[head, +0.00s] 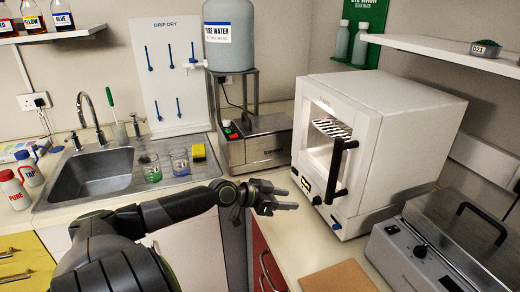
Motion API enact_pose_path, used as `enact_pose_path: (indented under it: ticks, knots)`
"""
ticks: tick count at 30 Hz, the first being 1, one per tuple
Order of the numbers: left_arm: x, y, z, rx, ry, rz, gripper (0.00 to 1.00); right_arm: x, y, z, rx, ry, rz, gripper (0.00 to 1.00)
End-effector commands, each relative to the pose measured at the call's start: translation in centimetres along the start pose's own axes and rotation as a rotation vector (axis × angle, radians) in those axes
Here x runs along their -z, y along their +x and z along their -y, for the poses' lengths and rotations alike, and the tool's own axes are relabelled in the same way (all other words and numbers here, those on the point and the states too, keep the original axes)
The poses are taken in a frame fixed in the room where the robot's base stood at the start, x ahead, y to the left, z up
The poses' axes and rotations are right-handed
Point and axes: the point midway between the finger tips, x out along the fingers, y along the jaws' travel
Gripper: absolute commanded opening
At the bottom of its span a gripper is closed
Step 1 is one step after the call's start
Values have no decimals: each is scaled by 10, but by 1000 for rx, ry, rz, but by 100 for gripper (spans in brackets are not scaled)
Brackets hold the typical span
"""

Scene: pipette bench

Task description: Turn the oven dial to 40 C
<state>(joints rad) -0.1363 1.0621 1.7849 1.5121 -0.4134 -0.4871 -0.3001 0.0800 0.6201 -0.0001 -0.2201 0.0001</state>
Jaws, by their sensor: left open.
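The white oven (400,145) stands on the counter right of centre, with a lit window and a black handle (338,170) on its front. Low on its front are a small yellow-lit display (305,184), a dark round dial (317,200) and a blue knob (335,225). The dial's setting is too small to read. My left gripper (284,203) is open and empty. In the picture its fingers point right toward the dial, with a gap between them. My right gripper is not in view.
A metal box device (425,255) with a black-handled lid stands right of the oven. A steel unit (262,145) under the water tank (229,35) stands left of the oven. The sink (90,172) is at left. A brown board (338,278) lies in front.

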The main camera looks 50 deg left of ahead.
Motion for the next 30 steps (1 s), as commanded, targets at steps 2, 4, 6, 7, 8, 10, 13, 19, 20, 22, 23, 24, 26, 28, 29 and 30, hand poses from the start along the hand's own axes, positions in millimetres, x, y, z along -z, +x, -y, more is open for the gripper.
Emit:
enact_pose_path:
  ticks: [2, 4, 6, 7, 8, 10, 13, 19, 20, 22, 23, 24, 26, 28, 29, 30]
  knots:
    - [-1, -15, 1, 0, 4, 6, 47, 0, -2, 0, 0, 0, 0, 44]
    - [0, -25, 0, 0, 4, 6, 47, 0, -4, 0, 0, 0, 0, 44]
    - [0, -33, 0, -1, 1, 4, 47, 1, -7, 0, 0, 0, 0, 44]
    - [1, -35, 0, -3, -1, 2, 47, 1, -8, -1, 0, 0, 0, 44]
    - [1, -37, -1, -4, 0, 1, 47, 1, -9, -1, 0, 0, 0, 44]
    - [1, -43, -1, -5, 1, 0, 47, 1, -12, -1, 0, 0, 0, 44]
    - [1, -51, -1, -4, 0, 0, 47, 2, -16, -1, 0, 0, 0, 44]
    - [6, -66, 1, 1, -5, 2, 47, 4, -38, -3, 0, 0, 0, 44]
    - [5, -67, 1, 1, -6, 2, 47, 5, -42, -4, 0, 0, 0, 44]
    - [5, -72, 1, 1, -5, 3, 47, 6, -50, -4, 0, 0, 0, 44]
    - [5, -73, 1, 1, -5, 3, 47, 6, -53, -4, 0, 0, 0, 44]
    - [4, -75, 1, 1, -5, 3, 47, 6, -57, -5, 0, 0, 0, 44]
    - [4, -78, 1, 1, -4, 4, 47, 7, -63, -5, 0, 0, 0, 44]
    - [3, -81, 1, 1, -4, 3, 47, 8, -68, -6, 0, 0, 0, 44]
    - [3, -82, 0, 0, -3, 3, 47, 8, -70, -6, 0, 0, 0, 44]
    - [2, -83, 0, 0, -4, 2, 47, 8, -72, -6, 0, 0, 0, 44]
